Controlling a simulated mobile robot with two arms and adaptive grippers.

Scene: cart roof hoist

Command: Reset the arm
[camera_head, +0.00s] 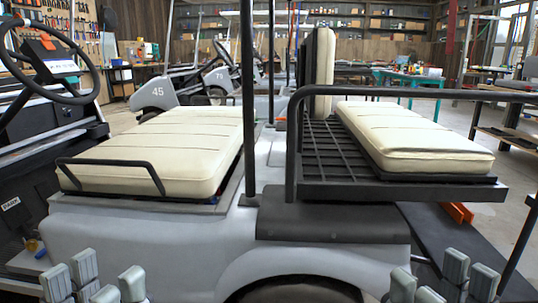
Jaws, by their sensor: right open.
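My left gripper (94,280) is at the bottom left edge, in front of the cart's grey side panel. Its fingertips are apart with nothing between them. My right gripper (443,280) is at the bottom right, to the right of the rear wheel arch. Its fingertips are also apart and empty. Only the finger ends of both show; the arms behind them are out of view. The grey golf cart (150,235) fills the middle, with a cream front seat (165,150) and a cream rear seat (415,138). Neither gripper visibly holds any part of it.
A black steering wheel (50,60) is at the upper left. A dark rail (420,92) runs around the rear seat, and a dark upright post (248,100) stands between the seats. Carts numbered 45 (157,91) and 71 stand behind. A teal table (410,78) is at the back right.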

